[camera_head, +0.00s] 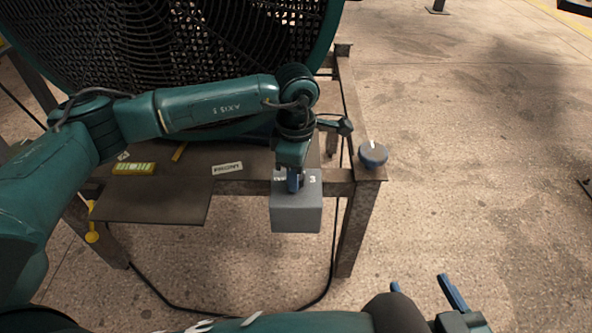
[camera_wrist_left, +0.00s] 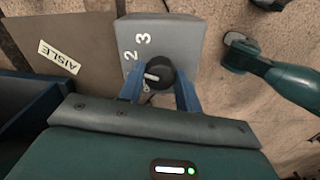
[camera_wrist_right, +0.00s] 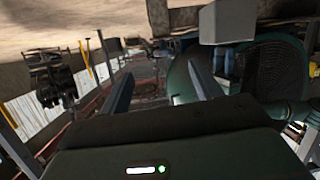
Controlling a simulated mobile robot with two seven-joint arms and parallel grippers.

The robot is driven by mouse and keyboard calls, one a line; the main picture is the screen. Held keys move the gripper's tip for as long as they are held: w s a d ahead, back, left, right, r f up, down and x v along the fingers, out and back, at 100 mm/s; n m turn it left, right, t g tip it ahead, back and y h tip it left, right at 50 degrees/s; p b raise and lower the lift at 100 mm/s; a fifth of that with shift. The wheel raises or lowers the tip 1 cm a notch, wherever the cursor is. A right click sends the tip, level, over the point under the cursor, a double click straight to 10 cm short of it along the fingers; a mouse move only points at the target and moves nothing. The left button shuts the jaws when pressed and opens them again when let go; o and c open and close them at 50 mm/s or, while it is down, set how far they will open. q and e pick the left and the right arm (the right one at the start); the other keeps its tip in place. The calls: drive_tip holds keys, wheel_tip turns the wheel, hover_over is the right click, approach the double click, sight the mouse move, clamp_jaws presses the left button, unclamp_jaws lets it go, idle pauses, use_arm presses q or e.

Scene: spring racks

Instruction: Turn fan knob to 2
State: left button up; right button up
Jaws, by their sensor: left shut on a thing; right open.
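The fan knob (camera_wrist_left: 160,72) is black with a white mark and sits on a grey control box (camera_wrist_left: 185,40). The white figures 2 and 3 show beside it; marks lower on the dial are partly hidden. The white mark points leftward, and I cannot tell exactly at which figure. My left gripper (camera_wrist_left: 158,92) is shut on the knob, a blue finger on each side. In the head view my left gripper (camera_head: 294,184) comes down onto the box (camera_head: 297,215), hiding the knob. My right gripper (camera_head: 424,289) is open and empty at the bottom; its spread fingers (camera_wrist_right: 160,85) also show in the right wrist view.
A large fan (camera_head: 150,45) with a black grille stands behind the box on a metal table (camera_head: 150,205). A round grey-blue dial (camera_head: 373,153) sits at the table's right corner. A green-and-yellow block (camera_head: 134,168) and a label (camera_head: 228,168) lie left.

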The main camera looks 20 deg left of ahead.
use_arm(q)
drive_tip(key=o, duration=1)
wheel_tip(320, 180, up, 13)
drive_tip(key=p, duration=0.2)
use_arm(e)
drive_tip(key=shift+s+d+r+m, duration=0.3)
drive_tip(key=shift+d+r+m, duration=0.1)
drive_tip(key=shift+r, duration=0.35)
use_arm(q)
drive_tip(key=shift+r, duration=0.1)
